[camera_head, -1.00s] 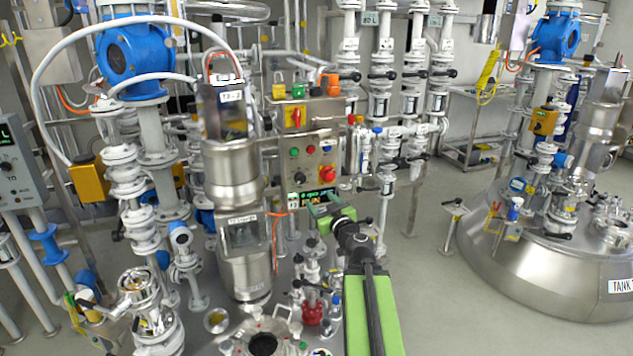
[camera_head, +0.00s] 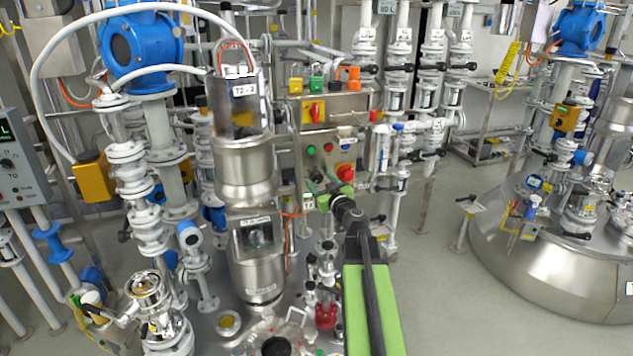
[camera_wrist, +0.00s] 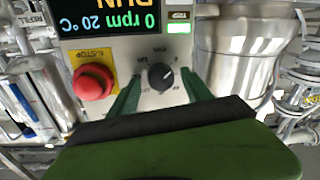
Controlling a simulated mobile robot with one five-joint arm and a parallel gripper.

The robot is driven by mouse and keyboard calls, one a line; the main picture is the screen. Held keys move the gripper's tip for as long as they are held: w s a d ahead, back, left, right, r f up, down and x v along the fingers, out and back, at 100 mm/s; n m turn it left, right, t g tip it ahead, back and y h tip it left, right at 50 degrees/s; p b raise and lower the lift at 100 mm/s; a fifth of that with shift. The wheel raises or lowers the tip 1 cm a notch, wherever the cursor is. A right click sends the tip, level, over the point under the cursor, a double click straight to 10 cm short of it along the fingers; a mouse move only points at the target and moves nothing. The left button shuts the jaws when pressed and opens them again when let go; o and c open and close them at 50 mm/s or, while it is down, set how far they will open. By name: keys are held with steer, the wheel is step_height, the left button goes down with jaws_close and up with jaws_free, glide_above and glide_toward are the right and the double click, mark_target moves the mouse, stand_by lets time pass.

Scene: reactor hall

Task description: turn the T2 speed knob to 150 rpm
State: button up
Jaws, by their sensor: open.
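The T2 speed knob (camera_wrist: 160,76) is a round black dial on a grey panel in the wrist view. Its white mark points to the upper right there; the small scale labels are too blurred to read. The display (camera_wrist: 108,15), upside down, reads 0 rpm, 20 °C and RUN. My gripper (camera_wrist: 160,82) is open, with one dark green finger on each side of the knob; I cannot tell whether they touch it. In the head view my gripper (camera_head: 332,190) is at the lower part of the control box and hides the display.
A red E-stop button (camera_wrist: 94,82) on a yellow plate is close beside the left finger.

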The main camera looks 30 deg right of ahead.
jaws_close()
stand_by(0.3)
